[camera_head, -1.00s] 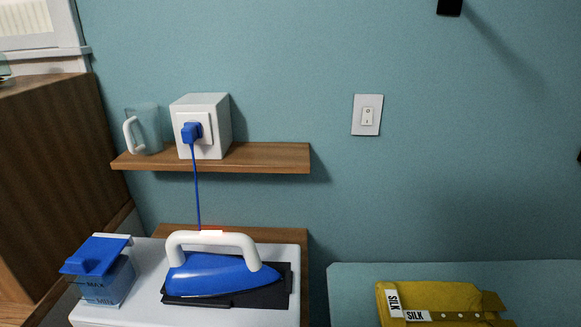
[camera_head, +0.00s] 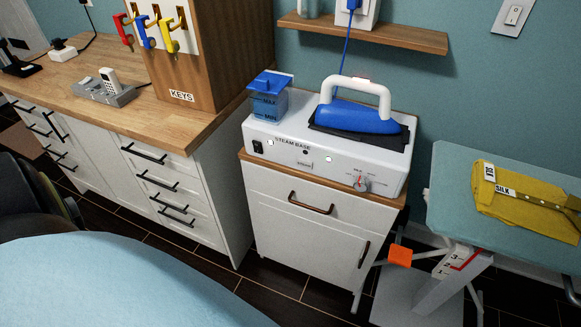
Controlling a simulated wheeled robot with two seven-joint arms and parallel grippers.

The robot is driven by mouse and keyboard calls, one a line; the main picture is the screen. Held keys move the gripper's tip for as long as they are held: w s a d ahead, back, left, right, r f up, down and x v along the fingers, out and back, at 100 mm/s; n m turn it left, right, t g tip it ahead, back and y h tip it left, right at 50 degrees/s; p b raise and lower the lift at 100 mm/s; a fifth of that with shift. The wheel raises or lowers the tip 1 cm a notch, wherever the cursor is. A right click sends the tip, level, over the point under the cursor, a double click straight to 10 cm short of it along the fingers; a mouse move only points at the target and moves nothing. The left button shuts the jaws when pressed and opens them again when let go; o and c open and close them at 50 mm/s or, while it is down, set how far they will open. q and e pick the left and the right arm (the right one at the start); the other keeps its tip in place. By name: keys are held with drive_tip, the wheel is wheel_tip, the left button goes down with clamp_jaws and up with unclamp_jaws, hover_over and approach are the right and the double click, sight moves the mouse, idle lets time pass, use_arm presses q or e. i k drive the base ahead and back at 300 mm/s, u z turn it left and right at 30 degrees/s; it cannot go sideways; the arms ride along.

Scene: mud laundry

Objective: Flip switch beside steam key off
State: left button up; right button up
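The white steam base (camera_head: 385,178) stands on a small white cabinet. Its front reads STEAM BASE. A black rocker switch (camera_head: 258,146) sits at the left end of this front; its position is too small to tell. A small dark round spot (camera_head: 305,152) is above a small label (camera_head: 305,163) that seems to read STEAM; I cannot tell whether it is a keyhole. Red, blue (camera_head: 148,38) and yellow keys hang on the KEYS holder (camera_head: 205,70). A wall switch (camera_head: 514,16) is at the upper right. Neither gripper is in view.
The blue iron (camera_head: 360,116) and a blue-lidded water tank (camera_head: 268,100) are on the base. A red-marked dial (camera_head: 361,183) is on its front right. Yellow folded cloth (camera_head: 525,198) lies on a light blue board at right. A light blue rounded surface (camera_head: 110,285) fills the lower left.

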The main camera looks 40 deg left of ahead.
sight(257, 145)
drive_tip(key=u, duration=1)
drive_tip(key=i, duration=0.55)
drive_tip(key=z, duration=0.05)
